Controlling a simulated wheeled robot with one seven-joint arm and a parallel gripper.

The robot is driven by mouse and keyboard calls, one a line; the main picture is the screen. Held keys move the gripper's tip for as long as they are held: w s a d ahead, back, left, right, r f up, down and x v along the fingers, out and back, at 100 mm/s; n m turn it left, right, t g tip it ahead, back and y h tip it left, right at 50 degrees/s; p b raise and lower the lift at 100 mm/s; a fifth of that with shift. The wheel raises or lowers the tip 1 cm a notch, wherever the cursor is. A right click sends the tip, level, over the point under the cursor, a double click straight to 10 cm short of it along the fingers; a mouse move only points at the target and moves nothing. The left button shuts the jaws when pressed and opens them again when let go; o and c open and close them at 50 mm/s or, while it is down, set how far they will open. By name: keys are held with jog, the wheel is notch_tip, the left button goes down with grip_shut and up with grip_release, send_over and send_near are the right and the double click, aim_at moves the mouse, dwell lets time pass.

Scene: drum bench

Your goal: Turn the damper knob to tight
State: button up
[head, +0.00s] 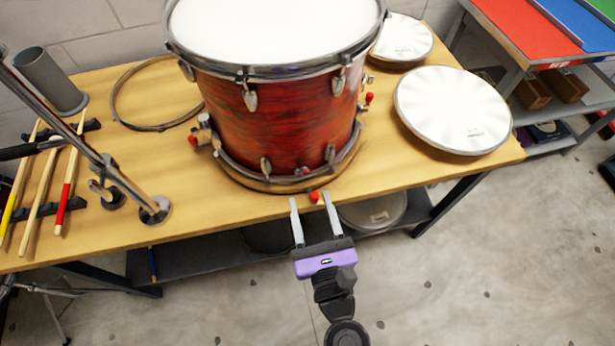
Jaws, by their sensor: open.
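A red wood-finish drum (275,120) with a white head and metal hoops stands on the wooden bench. Small red knobs show around its lower part: a left one (193,140), a right one (369,97) and a front one (314,196). A small grey metal fitting (205,121) sits on its left side. I cannot tell which of these is the damper knob, and no tight mark is readable. My gripper (311,205) is open at the bench's front edge. Its fingertips appear on either side of the front red knob; contact cannot be told.
Round white pads (455,110) lie at the right of the bench (230,205). A loose hoop (150,95), a grey cup (50,80), drumsticks (65,190) and a slanted metal stand (85,135) are at the left. The floor in front is mostly clear.

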aim_at(302, 174)
jog(key=shift+p+x, duration=0.55)
jog(key=shift+x, duration=2.65)
jog(key=shift+s, duration=0.1)
grip_shut()
